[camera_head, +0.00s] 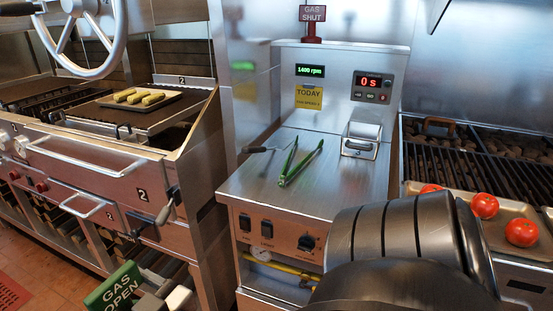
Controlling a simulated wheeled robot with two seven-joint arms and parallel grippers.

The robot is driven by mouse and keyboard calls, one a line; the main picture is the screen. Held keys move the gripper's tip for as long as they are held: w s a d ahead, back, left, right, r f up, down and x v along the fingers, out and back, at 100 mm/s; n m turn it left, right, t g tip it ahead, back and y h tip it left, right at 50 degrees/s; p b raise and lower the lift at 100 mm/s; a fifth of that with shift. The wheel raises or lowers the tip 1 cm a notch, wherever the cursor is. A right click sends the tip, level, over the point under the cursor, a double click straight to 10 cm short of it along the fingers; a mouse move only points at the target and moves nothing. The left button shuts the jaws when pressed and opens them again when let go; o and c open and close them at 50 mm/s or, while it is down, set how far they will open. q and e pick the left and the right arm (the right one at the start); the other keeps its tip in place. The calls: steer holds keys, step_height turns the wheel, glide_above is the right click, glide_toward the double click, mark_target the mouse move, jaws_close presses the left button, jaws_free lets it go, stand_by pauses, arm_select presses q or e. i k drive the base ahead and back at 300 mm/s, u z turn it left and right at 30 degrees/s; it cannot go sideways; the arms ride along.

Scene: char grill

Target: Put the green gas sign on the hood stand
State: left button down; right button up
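The green gas sign (114,287), lettered GAS OPEN, is at the bottom left, tilted and up in front of the lower shelf. My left gripper (164,298) is at its right edge, partly cut off by the frame. Its pale fingers appear closed on the sign's stem side; the exact contact is hidden. A small red stand (312,39) on top of the steel back panel bears a dull red GAS SHUT sign (312,14); it looks like the hood stand. My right arm fills the lower right; its gripper is not visible.
Green tongs (300,162) lie on the steel counter (260,180), beside a small metal dispenser (361,140). Tomatoes (484,205) sit on a tray at the right, before a grill (490,165). A griddle with yellow food (137,97) and a large handwheel (88,70) are at the left.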

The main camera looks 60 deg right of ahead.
mark_target(346, 199)
steer(key=i, duration=1)
steer(key=z, duration=2.5)
